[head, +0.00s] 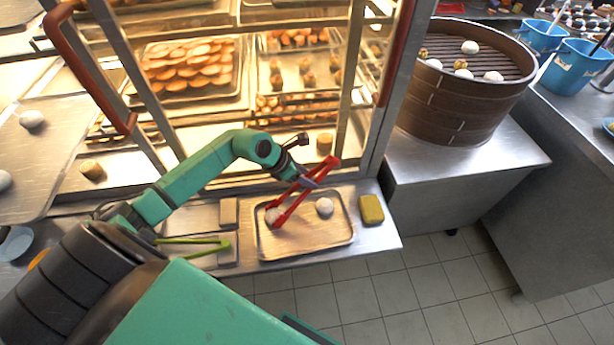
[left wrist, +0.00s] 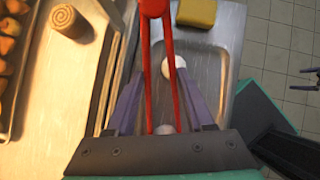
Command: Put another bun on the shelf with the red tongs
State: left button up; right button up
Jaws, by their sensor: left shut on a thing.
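My left gripper (head: 303,183) is shut on the red tongs (head: 290,207), which also show in the left wrist view (left wrist: 147,75). The tongs slant down over a metal tray (head: 288,251) on the counter. Their tips are at a white bun (head: 272,215) on the tray's left side; I cannot tell whether they pinch it. A second white bun (head: 324,206) lies apart on the tray's right side. The lit shelf cabinet (head: 203,102) stands behind, with pastries inside. At the left wrist view's right edge, my right gripper (left wrist: 307,79) appears open and empty.
A yellow sponge (head: 371,209) lies right of the tray. Green tongs (head: 205,246) lie left of it. A round steamer (head: 455,98) with several buns stands at the right. The cabinet's frame post (head: 398,75) and red-handled door (head: 92,70) flank the shelf opening.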

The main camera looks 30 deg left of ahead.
pick_arm(q)
notch_tip(320, 180, up, 12)
jog(key=p, duration=0.8)
grip_shut()
jog(key=shift+r, duration=0.1)
